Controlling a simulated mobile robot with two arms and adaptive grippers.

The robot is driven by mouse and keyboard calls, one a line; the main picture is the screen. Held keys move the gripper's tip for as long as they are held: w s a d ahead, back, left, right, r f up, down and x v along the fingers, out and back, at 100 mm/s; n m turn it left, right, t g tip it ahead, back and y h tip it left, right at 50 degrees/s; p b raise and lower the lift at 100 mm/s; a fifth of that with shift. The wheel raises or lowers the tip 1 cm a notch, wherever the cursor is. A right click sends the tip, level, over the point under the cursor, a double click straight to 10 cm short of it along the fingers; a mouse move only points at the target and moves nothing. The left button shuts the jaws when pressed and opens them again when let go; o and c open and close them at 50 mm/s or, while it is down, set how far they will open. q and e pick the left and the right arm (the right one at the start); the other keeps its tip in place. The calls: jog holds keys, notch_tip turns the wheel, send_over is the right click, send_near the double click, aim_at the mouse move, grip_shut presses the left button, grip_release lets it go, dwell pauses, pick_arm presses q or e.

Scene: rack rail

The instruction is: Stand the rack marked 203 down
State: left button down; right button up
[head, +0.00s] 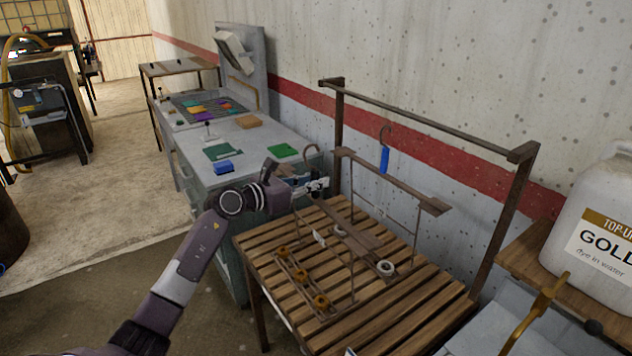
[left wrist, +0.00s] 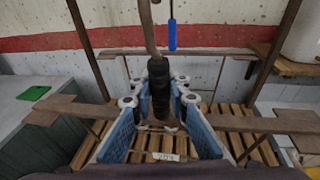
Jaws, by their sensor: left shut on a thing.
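My left gripper (head: 318,184) is shut on the dark handle (left wrist: 160,88) of a rack; its blue fingers (left wrist: 160,125) flank the handle in the left wrist view. A bare hook rises from the handle. The rack's brown crossbar (head: 350,232) runs below the gripper. Thin rods lead down to a lower bar with amber rings (head: 301,276), low over or on the slatted table (head: 420,318); I cannot tell if it touches. A small white tag (left wrist: 167,157) shows below the fingers, its number too blurred to read surely.
A second rack with a blue handle (head: 384,160) and brown crossbar (head: 425,197) is behind, under the rail (head: 430,122). White rings (head: 386,267) show low over the table. A bench (head: 250,143) stands left, a white jug (head: 597,215) right.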

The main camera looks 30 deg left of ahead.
pick_arm(q)
jog(key=c, duration=1.8)
grip_release()
jog(key=shift+o, duration=1)
jog(key=shift+f, duration=0.3)
jog(key=o, duration=1.4)
jog(key=shift+r, duration=0.15)
jog(key=shift+o, duration=0.2)
jog(key=shift+s, duration=0.1)
jog(key=shift+s, duration=0.15)
jog(key=f+b+v, duration=0.1)
jog(key=f+v, duration=0.1)
jog(key=v, duration=0.9)
jog(key=shift+s, duration=0.35)
